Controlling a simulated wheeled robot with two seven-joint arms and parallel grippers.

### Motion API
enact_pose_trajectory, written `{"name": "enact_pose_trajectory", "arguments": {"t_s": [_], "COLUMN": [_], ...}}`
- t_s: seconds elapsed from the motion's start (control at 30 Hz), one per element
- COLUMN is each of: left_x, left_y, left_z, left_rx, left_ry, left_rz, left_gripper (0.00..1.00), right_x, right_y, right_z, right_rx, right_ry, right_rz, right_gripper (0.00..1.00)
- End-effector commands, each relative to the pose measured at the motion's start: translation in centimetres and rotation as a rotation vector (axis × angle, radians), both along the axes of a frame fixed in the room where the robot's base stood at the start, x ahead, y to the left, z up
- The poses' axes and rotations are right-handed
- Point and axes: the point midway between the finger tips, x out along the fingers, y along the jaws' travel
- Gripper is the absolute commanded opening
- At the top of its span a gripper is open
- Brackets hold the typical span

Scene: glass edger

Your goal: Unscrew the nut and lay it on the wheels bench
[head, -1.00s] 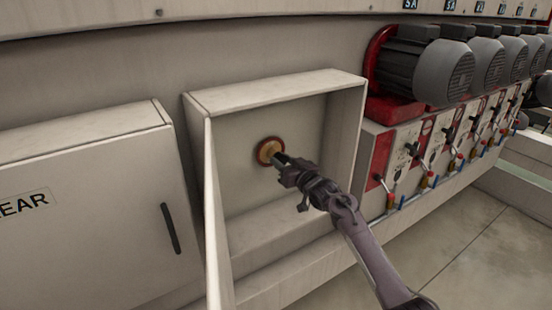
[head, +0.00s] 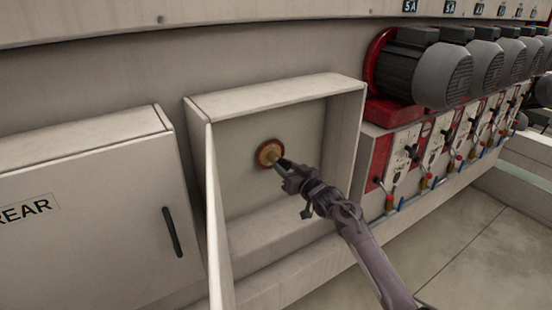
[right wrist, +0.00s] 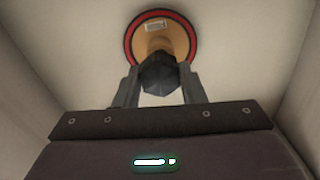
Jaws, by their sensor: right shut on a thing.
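The nut (right wrist: 160,76) is a dark faceted piece in the right wrist view, at the centre of a round tan wheel with a red rim (right wrist: 185,38). In the head view the wheel (head: 269,153) is on the back wall of an open box. My right gripper (right wrist: 159,82) has a finger on each side of the nut and is shut on it. In the head view my right gripper (head: 283,163) reaches into the box and hides the nut. The wheels bench cannot be made out for certain. My left gripper is out of view.
The open box (head: 285,92) has side walls close around my right arm, and its door (head: 212,220) stands open at the left. A closed cabinet (head: 90,215) is further left. Motors (head: 430,75) and valve levers (head: 392,185) line the right. Floor (head: 450,245) is clear at lower right.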

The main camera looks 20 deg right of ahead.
Motion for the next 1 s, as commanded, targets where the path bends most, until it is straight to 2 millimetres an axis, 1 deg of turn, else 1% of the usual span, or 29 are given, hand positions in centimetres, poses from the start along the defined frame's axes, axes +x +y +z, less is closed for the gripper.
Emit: {"name": "enact_pose_trajectory", "arguments": {"t_s": [0.03, 0.1, 0.5, 0.9, 1.0], "left_x": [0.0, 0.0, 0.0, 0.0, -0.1], "left_y": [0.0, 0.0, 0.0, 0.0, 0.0], "left_z": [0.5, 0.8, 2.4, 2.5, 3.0], "left_rx": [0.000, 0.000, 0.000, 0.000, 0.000], "left_ry": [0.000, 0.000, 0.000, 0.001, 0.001], "left_rz": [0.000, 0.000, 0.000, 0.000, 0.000], "left_gripper": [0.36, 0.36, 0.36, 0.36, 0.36], "right_x": [-0.3, -0.6, -2.5, -2.8, -3.2], "right_y": [-0.1, -0.1, -0.4, -0.4, -0.5], "right_z": [0.3, 0.3, 0.3, 0.2, 0.3], "right_rx": [0.000, 0.000, -0.001, -0.001, -0.001], "right_ry": [-0.001, -0.001, -0.002, -0.003, -0.002], "right_rz": [0.000, 0.000, 0.000, 0.000, 0.000], "right_gripper": [0.09, 0.09, 0.09, 0.09, 0.09]}}
